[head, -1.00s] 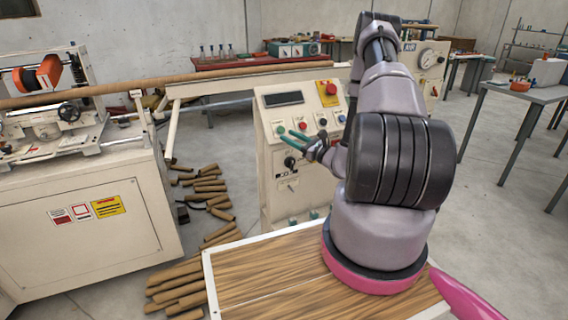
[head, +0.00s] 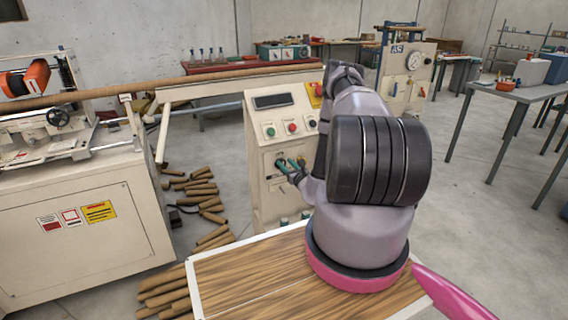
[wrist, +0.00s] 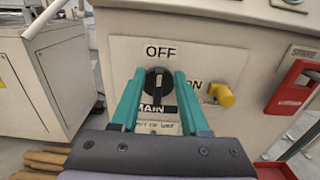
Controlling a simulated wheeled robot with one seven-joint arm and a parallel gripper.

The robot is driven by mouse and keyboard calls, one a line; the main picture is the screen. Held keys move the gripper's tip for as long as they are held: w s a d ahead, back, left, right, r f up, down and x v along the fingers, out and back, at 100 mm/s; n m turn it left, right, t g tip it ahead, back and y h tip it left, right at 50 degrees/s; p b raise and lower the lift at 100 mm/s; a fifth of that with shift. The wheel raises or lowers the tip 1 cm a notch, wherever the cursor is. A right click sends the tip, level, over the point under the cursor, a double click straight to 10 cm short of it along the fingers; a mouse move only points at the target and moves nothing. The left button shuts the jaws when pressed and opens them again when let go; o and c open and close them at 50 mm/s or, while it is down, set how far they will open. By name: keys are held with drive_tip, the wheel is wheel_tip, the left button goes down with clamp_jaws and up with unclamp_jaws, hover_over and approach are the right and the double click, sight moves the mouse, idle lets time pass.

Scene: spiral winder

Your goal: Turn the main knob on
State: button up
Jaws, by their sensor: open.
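The main knob (wrist: 157,84) is black and round, with a raised grip and a white mark that looks roughly upright, toward OFF. It sits on a plate on the cream control panel (wrist: 75,52), with OFF above it, ON to its right and MAIN below. My gripper (wrist: 157,80) is open, with one green finger on each side of the knob. I cannot tell whether the fingers touch it. In the head view, my gripper (head: 287,163) is at the panel's lower plate and largely covers the knob.
Green and red buttons (head: 292,128) are higher on the panel. Cardboard tubes (head: 200,190) lie on the floor to the left.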

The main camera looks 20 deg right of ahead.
drive_tip(key=shift+w, duration=1.05)
drive_tip(key=shift+a, duration=0.1)
drive_tip(key=shift+c, duration=0.3)
clamp_jaws()
drive_tip(key=shift+s, duration=0.15)
